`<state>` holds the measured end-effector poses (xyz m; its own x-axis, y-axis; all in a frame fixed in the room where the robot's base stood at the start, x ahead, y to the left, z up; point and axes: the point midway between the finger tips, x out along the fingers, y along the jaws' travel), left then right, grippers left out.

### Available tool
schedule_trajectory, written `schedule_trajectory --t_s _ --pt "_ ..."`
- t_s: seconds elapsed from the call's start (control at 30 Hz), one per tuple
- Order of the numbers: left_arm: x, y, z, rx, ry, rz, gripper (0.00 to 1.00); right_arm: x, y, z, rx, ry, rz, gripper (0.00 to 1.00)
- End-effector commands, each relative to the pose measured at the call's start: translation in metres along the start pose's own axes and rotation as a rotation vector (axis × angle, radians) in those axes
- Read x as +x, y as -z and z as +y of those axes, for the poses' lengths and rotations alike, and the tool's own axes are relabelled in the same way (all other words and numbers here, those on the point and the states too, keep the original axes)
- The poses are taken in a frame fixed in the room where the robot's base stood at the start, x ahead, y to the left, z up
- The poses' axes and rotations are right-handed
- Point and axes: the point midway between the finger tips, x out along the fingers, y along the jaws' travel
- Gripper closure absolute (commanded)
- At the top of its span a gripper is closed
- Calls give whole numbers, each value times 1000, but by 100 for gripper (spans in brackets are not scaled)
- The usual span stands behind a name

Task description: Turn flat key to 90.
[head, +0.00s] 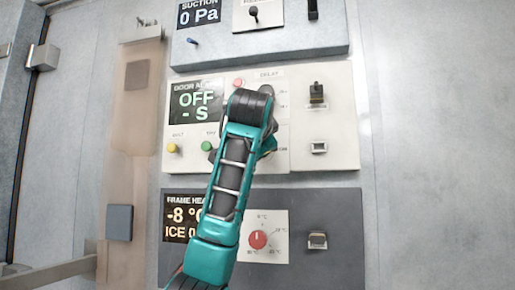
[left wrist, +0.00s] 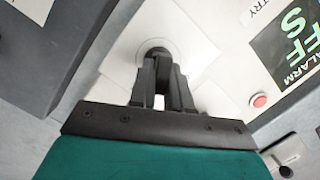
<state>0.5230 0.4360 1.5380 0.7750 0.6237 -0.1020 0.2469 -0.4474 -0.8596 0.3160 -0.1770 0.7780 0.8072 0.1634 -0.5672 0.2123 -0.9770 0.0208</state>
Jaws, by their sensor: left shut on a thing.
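My left gripper (left wrist: 160,70) is shut on a small dark part, apparently the flat key (left wrist: 157,52), standing out from a round base on a white plate. The fingers hide most of it, so its exact angle cannot be read. In the head view my teal left arm covers the fingertips, the key and most of its dial, below the DELAY label (head: 269,74) on the middle panel. My right gripper is in neither view.
The door alarm display (head: 195,108) reads OFF - S. A red button (head: 238,83) sits close to my wrist, with yellow (head: 173,148) and green (head: 206,146) buttons at left. A black switch (head: 317,94) is at right. The frame heater dial (head: 258,240) is below.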

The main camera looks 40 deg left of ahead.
Motion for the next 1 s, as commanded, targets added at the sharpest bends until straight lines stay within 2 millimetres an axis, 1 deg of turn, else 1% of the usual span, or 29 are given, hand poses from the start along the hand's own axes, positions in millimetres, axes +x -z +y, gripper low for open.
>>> schedule_trajectory --t_s 0.03,0.2,0.37,0.4,0.7,0.87,1.0 --pt "0 -1 -1 79 21 -3 100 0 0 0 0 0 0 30" --pt "0 -2 0 334 73 -3 100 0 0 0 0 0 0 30" --pt "0 -1 0 508 107 -2 100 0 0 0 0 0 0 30" --pt "0 -1 0 528 111 -2 82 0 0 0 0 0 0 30" --pt "0 -1 1 518 107 0 53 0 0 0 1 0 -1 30" --pt "0 0 1 517 106 0 53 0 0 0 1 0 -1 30" --pt "0 0 1 516 106 0 40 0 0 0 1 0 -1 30"
